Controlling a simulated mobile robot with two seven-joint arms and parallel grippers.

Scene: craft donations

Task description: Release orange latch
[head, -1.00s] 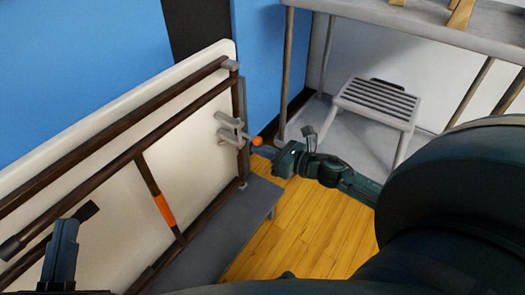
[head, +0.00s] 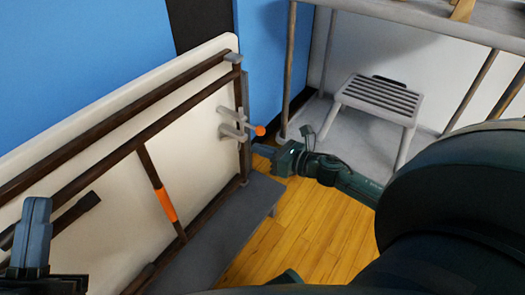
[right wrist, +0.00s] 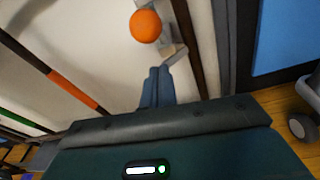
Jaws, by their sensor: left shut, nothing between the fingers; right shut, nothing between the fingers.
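The orange ball knob (head: 260,130) is on the grey latch (head: 232,122) at the right edge of a cream panel with a dark brown frame. My right gripper (head: 257,148) is just below the knob, with a small gap between them. In the right wrist view the knob (right wrist: 146,26) is beyond the shut fingers (right wrist: 157,72), a little left of them, with grey latch parts (right wrist: 172,50) behind. The fingers are empty. My left gripper (head: 37,203) is shut and empty in front of the panel at lower left.
The cream panel (head: 110,125) leans over a dark grey ledge (head: 235,215). A brown bar with an orange band (head: 165,205) crosses its frame. A grey slatted stool (head: 378,100) stands under a shelf at right. Wooden floor (head: 290,230) is clear below the right gripper.

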